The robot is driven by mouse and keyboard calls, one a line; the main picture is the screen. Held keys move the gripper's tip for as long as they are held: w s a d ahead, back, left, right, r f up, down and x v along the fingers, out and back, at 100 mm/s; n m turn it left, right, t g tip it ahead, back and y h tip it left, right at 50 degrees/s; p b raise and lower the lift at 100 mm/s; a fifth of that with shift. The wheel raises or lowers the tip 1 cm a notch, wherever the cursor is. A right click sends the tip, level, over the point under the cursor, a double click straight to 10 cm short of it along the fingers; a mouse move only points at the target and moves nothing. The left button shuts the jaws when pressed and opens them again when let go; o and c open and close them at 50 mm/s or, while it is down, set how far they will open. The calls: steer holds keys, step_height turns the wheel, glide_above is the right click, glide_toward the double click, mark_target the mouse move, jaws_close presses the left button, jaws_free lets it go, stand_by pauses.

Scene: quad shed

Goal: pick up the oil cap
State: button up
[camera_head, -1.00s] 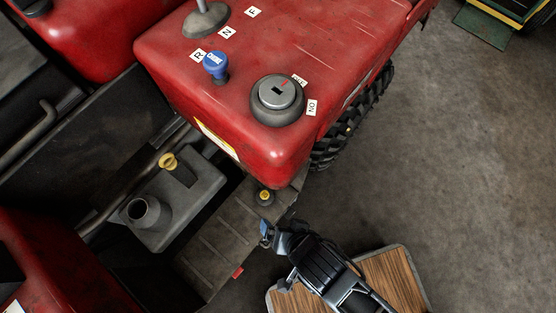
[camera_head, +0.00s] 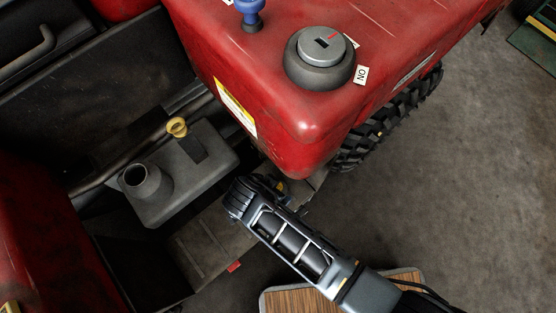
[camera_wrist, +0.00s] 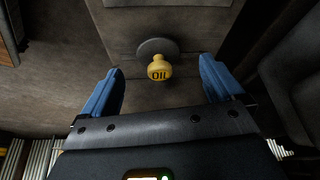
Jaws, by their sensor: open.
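The yellow oil cap (camera_wrist: 159,68), marked OIL, shows in the wrist view against a dark grey round disc on a grey-brown surface. My gripper (camera_wrist: 160,76) is open, its two blue fingers on either side of the cap's line, with clear gaps between them and the cap. The fingers do not touch it. In the head view my gripper (camera_head: 262,200) is over the footwell by the red body's lower corner. It hides most or all of the cap there.
A red body panel (camera_head: 300,125) with a grey key switch (camera_head: 321,52) overhangs close above my gripper. To the left are a grey housing with an open filler neck (camera_head: 145,181) and a yellow ring handle (camera_head: 177,127). A wood-topped surface (camera_head: 300,299) lies below.

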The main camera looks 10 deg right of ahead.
steer(key=b+x, duration=0.1)
steer(key=x, duration=0.3)
steer(key=shift+d+f, duration=0.1)
steer(key=shift+f, duration=0.25)
steer(key=shift+c, duration=0.3)
steer(key=c, duration=1.1)
steer(key=shift+o, duration=0.2)
steer(key=shift+s, duration=0.1)
